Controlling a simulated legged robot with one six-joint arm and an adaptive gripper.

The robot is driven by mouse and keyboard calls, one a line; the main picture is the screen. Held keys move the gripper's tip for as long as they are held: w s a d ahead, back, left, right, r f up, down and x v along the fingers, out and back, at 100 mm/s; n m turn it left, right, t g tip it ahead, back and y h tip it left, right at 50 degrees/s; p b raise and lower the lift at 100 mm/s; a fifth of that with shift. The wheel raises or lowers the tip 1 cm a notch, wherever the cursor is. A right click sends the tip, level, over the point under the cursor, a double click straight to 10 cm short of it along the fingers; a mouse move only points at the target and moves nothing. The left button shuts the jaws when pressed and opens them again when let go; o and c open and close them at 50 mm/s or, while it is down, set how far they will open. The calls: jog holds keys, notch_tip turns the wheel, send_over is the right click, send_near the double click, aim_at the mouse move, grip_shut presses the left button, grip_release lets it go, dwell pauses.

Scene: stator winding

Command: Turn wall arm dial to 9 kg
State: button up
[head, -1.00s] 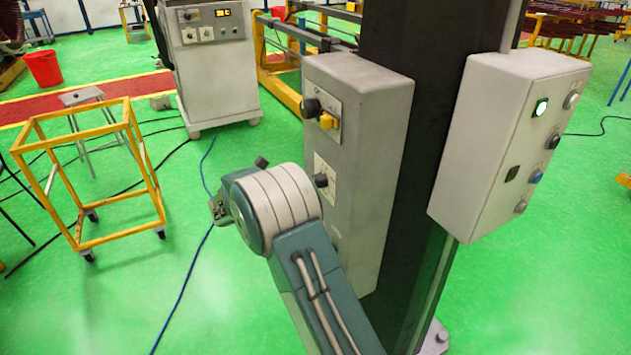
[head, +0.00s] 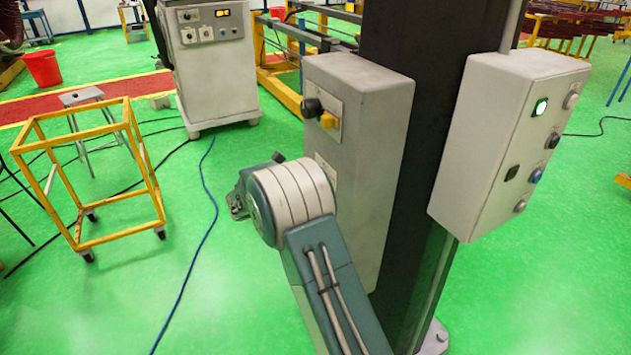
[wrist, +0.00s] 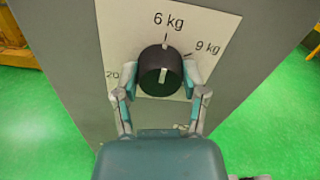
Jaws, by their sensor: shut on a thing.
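The dial (wrist: 153,58) is a round black knob on a pale plate (wrist: 118,32) on the grey box, seen in the wrist view. The plate reads 6 kg at the top, 9 kg at the upper right and 20 at the left. A short white line on the knob's face stands nearly upright; I cannot tell which end points. My gripper (wrist: 158,78) is shut on the dial, one finger at each side. In the head view the grey box (head: 375,130) shows on the dark column, but my arm hides the dial.
An upper black knob (head: 312,107) and a yellow switch (head: 328,121) sit higher on the same box. A control box (head: 490,130) with a lit green button hangs to the right.

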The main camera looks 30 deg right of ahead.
jog(key=shift+w+m, duration=0.1)
jog(key=shift+m, duration=0.2)
jog(key=m, duration=1.1)
dwell(0.5)
jog(key=o, duration=1.1)
jog(key=shift+o, duration=0.2)
